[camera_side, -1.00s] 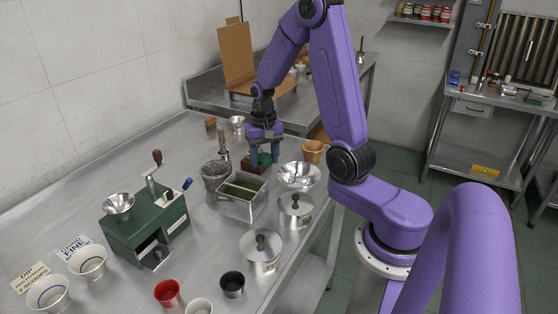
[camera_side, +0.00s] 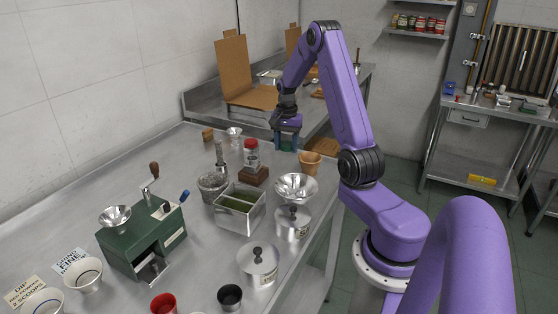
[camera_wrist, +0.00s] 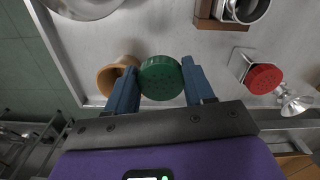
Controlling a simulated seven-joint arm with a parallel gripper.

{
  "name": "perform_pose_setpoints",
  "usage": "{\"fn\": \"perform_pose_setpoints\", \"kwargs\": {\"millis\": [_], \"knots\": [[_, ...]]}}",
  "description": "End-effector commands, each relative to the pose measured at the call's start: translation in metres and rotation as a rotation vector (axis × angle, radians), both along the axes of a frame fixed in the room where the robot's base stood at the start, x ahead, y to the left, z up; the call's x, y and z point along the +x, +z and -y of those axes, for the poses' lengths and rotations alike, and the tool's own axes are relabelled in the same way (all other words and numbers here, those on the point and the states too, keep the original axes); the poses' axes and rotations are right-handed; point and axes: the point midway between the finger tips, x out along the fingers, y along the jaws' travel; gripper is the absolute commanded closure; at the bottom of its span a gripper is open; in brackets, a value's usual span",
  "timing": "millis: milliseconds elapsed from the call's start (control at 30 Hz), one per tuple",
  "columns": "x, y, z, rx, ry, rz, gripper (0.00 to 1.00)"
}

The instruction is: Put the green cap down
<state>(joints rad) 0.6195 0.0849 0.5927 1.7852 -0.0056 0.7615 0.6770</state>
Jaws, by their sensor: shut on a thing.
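The green cap (camera_wrist: 161,78) is a round ridged lid, gripped between the two blue fingers of my gripper (camera_wrist: 161,88) in the wrist view. Only a little of the cap shows there between the fingers. I cannot tell whether the cap touches the counter. A jar with a red cap (camera_side: 251,153) stands to the left of my gripper; the red cap (camera_wrist: 265,78) also shows in the wrist view.
A wooden block (camera_side: 254,176) sits in front of the jar. A steel tin of green contents (camera_side: 239,224), a steel bowl (camera_side: 297,187) and lidded pots (camera_side: 258,265) stand nearer. Bare counter lies between my gripper and the red-capped jar.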

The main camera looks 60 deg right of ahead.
Motion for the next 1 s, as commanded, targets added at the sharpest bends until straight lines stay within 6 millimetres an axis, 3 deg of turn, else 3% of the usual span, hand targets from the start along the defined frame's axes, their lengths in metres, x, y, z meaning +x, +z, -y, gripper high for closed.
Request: {"fn": "perform_pose_setpoints", "kwargs": {"millis": [400,1000], "knots": [[0.039,-0.052,0.032,0.001,0.0,0.0,0.74],[0.048,-0.096,0.039,0.0,0.001,0.0,0.74]]}}
